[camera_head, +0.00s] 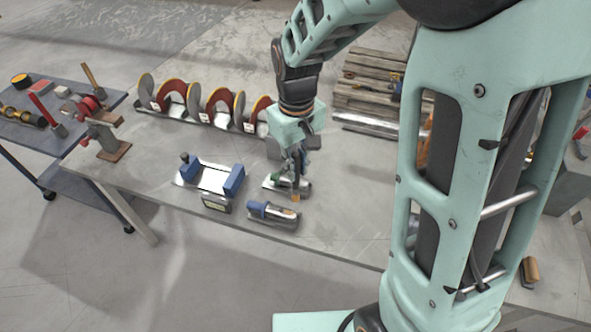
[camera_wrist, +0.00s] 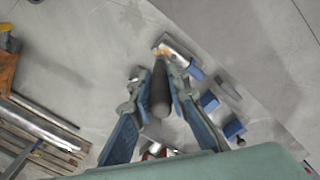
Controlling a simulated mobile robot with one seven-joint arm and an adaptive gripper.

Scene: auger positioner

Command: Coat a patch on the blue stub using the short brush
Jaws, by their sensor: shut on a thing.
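My gripper (camera_head: 297,170) is over the front part of the grey bench and is shut on the short brush. In the wrist view my gripper's fingers (camera_wrist: 156,82) close on the brush's dark handle (camera_wrist: 158,95). The brush points down, with an orange-tan tip (camera_head: 296,197). A short cylinder with a blue end and grey body, apparently the blue stub (camera_head: 272,213), lies near the front edge, just left of and below the tip. It also shows in the wrist view (camera_wrist: 180,48). I cannot tell whether the tip touches it.
A metal stand base (camera_head: 304,188) is right by the gripper. A blue-jawed holder (camera_head: 233,180) stands left of the stub. A red-yellow auger (camera_head: 210,104) lies along the back. A red clamp (camera_head: 100,130) stands at the left end.

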